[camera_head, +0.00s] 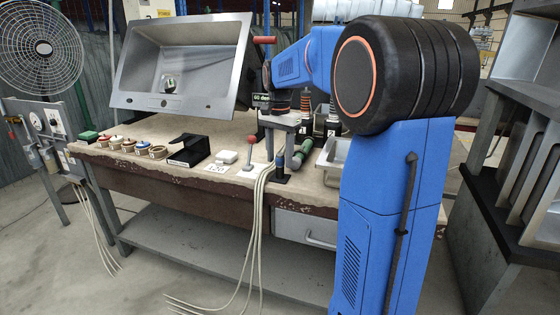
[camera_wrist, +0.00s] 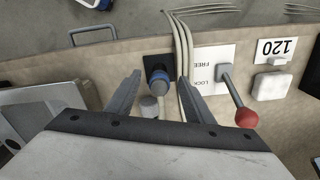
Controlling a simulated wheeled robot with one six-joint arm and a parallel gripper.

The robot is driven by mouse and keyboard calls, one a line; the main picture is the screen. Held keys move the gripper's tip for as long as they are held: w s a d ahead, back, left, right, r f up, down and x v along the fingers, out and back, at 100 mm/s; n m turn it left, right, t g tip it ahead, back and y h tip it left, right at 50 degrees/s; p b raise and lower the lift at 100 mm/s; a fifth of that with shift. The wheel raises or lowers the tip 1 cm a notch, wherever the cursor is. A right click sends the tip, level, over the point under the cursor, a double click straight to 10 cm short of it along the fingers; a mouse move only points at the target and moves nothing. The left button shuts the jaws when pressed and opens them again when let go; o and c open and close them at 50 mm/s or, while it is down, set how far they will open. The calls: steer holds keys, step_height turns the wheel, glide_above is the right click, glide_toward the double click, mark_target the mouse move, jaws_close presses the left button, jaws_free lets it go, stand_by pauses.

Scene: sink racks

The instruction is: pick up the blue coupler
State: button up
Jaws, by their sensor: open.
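The blue coupler (camera_wrist: 157,78) stands by a small black plate near the bench's front edge in the wrist view. In the head view it is a small dark blue post (camera_head: 281,168) just right of the pale cables. My gripper (camera_wrist: 160,65) is open, with one finger on each side of the coupler in the wrist view. I see gaps between coupler and fingers there, and nothing is held. How far the fingertips are above the coupler is hard to tell.
Pale cables (camera_wrist: 185,60) run close by the right finger. A red-knobbed lever (camera_wrist: 246,117) on a LOCK/FREE plate stands to the right. A grey cylinder (camera_wrist: 148,107) is close behind the coupler. Green cylinders (camera_head: 301,153) and a metal sink (camera_head: 333,155) lie nearby.

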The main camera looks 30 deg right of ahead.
mark_target(279, 154)
steer(key=c, duration=1)
steer(key=shift+c, duration=0.2)
step_height(279, 154, up, 10)
